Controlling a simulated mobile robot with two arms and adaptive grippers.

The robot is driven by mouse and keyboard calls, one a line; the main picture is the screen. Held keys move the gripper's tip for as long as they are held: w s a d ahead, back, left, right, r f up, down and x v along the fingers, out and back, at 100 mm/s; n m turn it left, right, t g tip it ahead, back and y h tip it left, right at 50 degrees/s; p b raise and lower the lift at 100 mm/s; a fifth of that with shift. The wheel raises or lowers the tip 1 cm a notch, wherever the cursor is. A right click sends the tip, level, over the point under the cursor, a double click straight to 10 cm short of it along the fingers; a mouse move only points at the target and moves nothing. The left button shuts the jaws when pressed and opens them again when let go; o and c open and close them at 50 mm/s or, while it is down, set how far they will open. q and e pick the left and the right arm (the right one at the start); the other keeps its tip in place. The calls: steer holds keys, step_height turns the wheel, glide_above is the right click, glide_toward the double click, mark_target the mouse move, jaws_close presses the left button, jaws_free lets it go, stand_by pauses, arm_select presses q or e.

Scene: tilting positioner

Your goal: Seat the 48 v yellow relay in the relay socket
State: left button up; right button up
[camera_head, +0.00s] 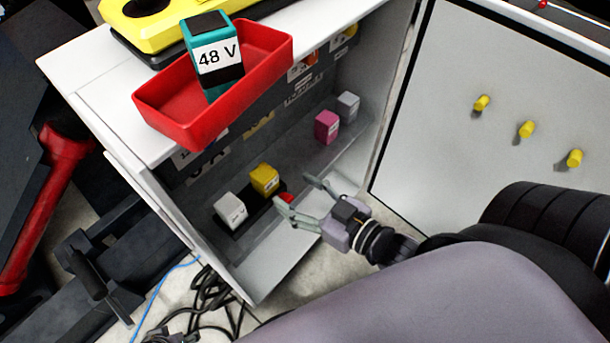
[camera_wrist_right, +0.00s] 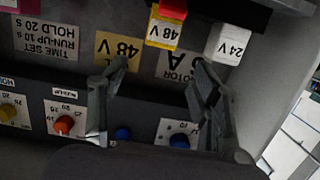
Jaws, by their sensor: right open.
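The yellow relay (camera_head: 264,178) stands upright on a dark base strip (camera_head: 236,226) on the cabinet floor, next to a white relay (camera_head: 230,208). In the right wrist view, upside down, the yellow relay (camera_wrist_right: 162,34) bears a 48 V label and the white one (camera_wrist_right: 229,43) reads 24 V. A red piece (camera_head: 286,198) sits at the strip beside the yellow relay. I cannot tell which part is the relay socket. My right gripper (camera_head: 292,189) is open and empty, in front of the yellow relay and apart from it. My left gripper is out of view.
A red tray (camera_head: 262,103) holding a teal 48 V relay (camera_head: 216,62) stands on the cabinet top. Pink (camera_head: 326,127) and grey (camera_head: 348,106) relays stand deeper inside. The open door (camera_head: 440,150) is at right.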

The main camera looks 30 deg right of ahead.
steer(key=s+d+f+m+g+h, duration=0.1)
steer(key=d+f+g+h, duration=0.15)
steer(key=f, duration=0.55)
steer(key=s+d+f+m+g+h, duration=0.1)
steer(key=d+f+g+h, duration=0.15)
steer(key=f, duration=0.55)
steer(key=s+a+f+g, duration=0.1)
steer(key=s+f+g, duration=0.4)
steer(key=f, duration=0.4)
steer(key=shift+s+a+f+g, duration=0.15)
steer(key=shift+s+a+g, duration=0.25)
steer(key=shift+g, duration=0.5)
steer(key=shift+d, duration=0.1)
